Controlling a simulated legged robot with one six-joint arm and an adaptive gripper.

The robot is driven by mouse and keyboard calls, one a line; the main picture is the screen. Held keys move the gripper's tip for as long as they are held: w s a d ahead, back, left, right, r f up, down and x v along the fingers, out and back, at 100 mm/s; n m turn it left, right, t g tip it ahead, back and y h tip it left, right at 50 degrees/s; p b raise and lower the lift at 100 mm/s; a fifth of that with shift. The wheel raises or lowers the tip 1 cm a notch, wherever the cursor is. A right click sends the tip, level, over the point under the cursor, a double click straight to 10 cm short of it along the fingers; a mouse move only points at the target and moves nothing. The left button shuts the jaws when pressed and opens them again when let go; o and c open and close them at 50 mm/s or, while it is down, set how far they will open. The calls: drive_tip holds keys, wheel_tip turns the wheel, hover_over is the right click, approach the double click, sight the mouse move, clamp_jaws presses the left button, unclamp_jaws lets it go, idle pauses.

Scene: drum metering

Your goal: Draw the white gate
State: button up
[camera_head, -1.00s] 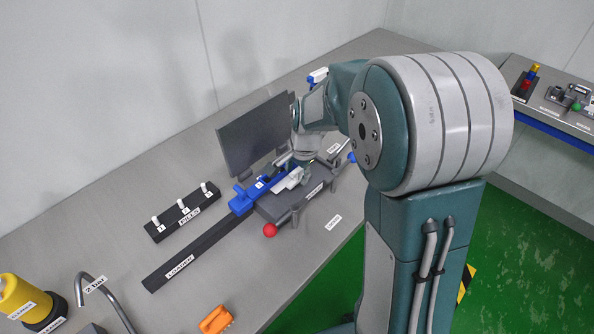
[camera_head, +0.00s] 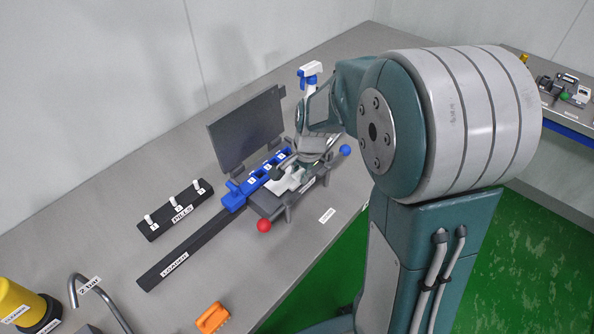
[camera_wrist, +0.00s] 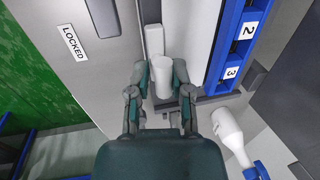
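The white gate (camera_head: 289,181) lies by the numbered blue slots at the grey fixture. In the wrist view a white upright handle (camera_wrist: 163,80) stands between the two fingers of my gripper (camera_wrist: 162,74). The fingers sit close on both sides of it; I cannot tell whether they press on it. In the head view my gripper (camera_head: 300,168) is at the fixture, over the gate, and its fingertips are mostly hidden.
The blue slot piece (camera_head: 262,177) adjoins the black loader rail (camera_head: 190,250). A dark panel (camera_head: 246,130) stands behind it. A red ball knob (camera_head: 264,225) and a blue one (camera_head: 345,150) flank the fixture. A white-and-blue bottle (camera_wrist: 230,132) stands nearby. The pills rack (camera_head: 176,210) is left.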

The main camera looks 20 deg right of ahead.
drive_tip(key=shift+o, duration=1.3)
drive_tip(key=shift+s+d, duration=0.1)
wheel_tip(320, 180, up, 12)
drive_tip(key=s+d, duration=0.1)
drive_tip(key=s, duration=0.1)
drive_tip(key=shift+f, duration=0.2)
drive_tip(key=s+a+r+n+t, duration=0.1)
drive_tip(key=s+a+r+n, duration=0.1)
drive_tip(key=s+n, duration=0.4)
drive_tip(key=s+a+r+n+t+h, duration=0.1)
drive_tip(key=s+a+r+n+t, duration=0.1)
drive_tip(key=s+n, duration=0.4)
drive_tip(key=s, duration=0.5)
drive_tip(key=shift+s+t, duration=0.25)
drive_tip(key=shift+t, duration=0.05)
